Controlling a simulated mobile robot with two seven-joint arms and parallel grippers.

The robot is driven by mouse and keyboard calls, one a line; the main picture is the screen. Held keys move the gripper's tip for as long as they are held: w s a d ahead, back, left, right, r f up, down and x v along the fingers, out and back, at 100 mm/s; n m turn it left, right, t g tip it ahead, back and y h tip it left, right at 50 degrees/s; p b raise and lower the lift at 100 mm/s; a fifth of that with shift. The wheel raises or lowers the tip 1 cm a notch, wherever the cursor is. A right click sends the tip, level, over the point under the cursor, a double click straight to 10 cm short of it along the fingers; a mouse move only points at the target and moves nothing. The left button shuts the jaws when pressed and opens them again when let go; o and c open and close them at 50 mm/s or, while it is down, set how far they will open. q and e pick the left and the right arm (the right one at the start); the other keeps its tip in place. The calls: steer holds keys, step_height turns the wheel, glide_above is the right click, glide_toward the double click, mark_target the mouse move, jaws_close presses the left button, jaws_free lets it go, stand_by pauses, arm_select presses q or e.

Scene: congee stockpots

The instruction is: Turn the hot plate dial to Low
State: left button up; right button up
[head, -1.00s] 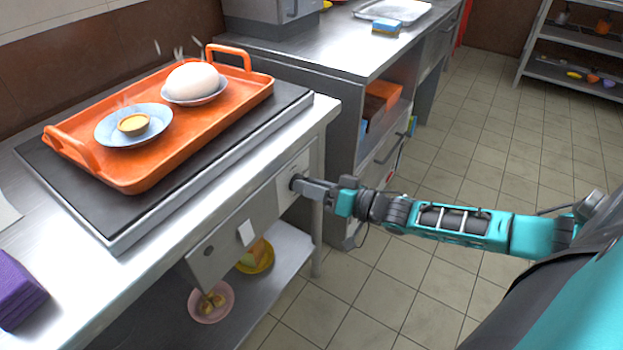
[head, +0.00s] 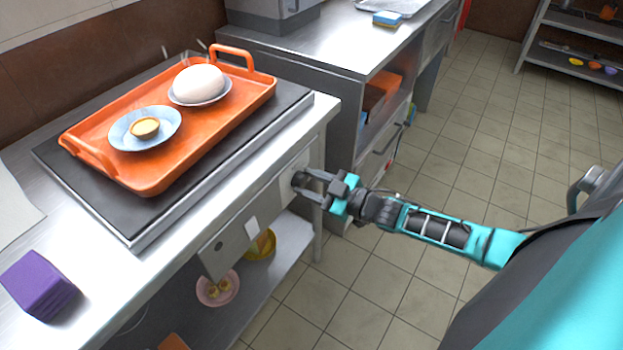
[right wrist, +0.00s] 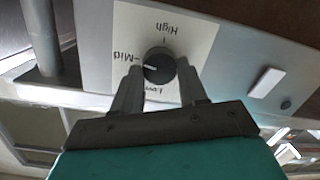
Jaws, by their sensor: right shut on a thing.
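The hot plate (head: 180,210) is a dark slab on the steel counter, with an orange tray on it. Its round black dial (head: 299,179) is on the front panel, near the right end. In the right wrist view the dial (right wrist: 158,66) sits on a label reading High, Mid and a partly hidden Low. Its white pointer faces left, close to the Mid mark and slightly towards the Low side. My right gripper (head: 308,187) is shut on the dial; the right wrist view shows a finger on each side of it (right wrist: 160,74). My left gripper is out of view.
The orange tray (head: 150,185) carries a bowl with a white dome and a plate with a small tart. A purple block (head: 38,285) lies on the counter. A white switch (right wrist: 266,82) is beside the dial. Bowls stand on the lower shelf (head: 290,240). Open tiled floor lies right.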

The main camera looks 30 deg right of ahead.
steer(key=shift+a+n, duration=0.1)
steer(key=shift+n, duration=0.7)
steer(key=shift+n+h+p, duration=0.3)
steer(key=shift+n+h, duration=0.1)
steer(key=shift+n, duration=0.8)
steer(key=n, duration=0.3)
steer(key=shift+a+f+t+h, duration=0.1)
steer(key=shift+f+t+h, duration=0.05)
steer(key=shift+t+h, duration=0.15)
steer(key=n+b, duration=0.1)
steer(key=n, duration=0.2)
steer(key=shift+s+f+n+t+b, duration=0.1)
steer(key=shift+n+t+b, duration=0.2)
steer(key=shift+n+b, duration=0.45)
steer(key=shift+n, duration=0.45)
steer(key=shift+f+n+h+b, duration=0.1)
steer(key=shift+n+h+b, duration=0.2)
steer(key=shift+n+b, duration=0.4)
steer(key=n+b, duration=0.1)
steer(key=n, duration=0.2)
steer(key=shift+t+b, duration=0.4)
arm_select(q)
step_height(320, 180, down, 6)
steer(key=b, duration=0.1)
arm_select(e)
steer(key=shift+n, duration=1)
